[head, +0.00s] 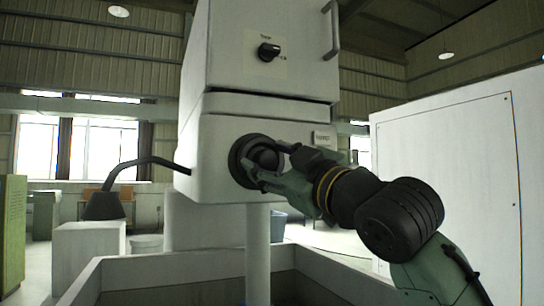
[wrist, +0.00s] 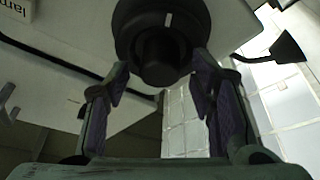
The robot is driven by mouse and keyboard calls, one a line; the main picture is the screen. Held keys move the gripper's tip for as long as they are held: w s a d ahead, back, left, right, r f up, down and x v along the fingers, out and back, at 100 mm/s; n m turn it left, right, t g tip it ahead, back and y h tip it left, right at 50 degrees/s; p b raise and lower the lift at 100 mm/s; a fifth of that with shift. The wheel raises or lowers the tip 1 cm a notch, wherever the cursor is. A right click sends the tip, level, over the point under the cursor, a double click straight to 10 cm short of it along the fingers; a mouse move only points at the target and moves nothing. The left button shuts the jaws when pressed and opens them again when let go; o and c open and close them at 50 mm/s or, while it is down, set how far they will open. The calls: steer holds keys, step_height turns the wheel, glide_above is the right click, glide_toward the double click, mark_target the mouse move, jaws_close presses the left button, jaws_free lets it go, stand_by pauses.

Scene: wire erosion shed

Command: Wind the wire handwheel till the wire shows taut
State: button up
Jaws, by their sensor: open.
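The handwheel, a black round wheel with a raised hub, sits on the front of the light grey machine head; its rim (head: 238,163) shows in the head view. In the wrist view the wheel (wrist: 165,18) fills the top centre, with a short white mark on its face and its hub (wrist: 160,55) pointing at me. My gripper (head: 264,164) is open at the wheel and hides part of it. In the wrist view my gripper's (wrist: 160,80) two fingers stand either side of the hub's lower end, with gaps visible. I cannot make out the wire or a taut reading.
A small lettered plate (head: 322,139) is right of the wheel. A dark selector knob (head: 269,52) and a grab handle (head: 331,28) are above. A black lamp (head: 104,204) juts out left. A grey tank wall (head: 170,272) lies below; a white cabinet (head: 450,170) stands right.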

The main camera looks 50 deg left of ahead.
steer(key=c, duration=1.1)
steer(key=m+t+b, duration=0.1)
steer(key=m+b, duration=0.1)
steer(key=m, duration=0.2)
steer(key=shift+s+f+t, duration=0.1)
steer(key=shift+f+t, duration=0.05)
steer(key=shift+t, duration=0.25)
steer(key=shift+m+t+b, duration=0.55)
steer(key=shift+m+t, duration=0.25)
steer(key=shift+m, duration=0.8)
steer(key=shift+m+t+b, duration=0.55)
steer(key=shift+m+t, duration=0.25)
steer(key=shift+m, duration=0.8)
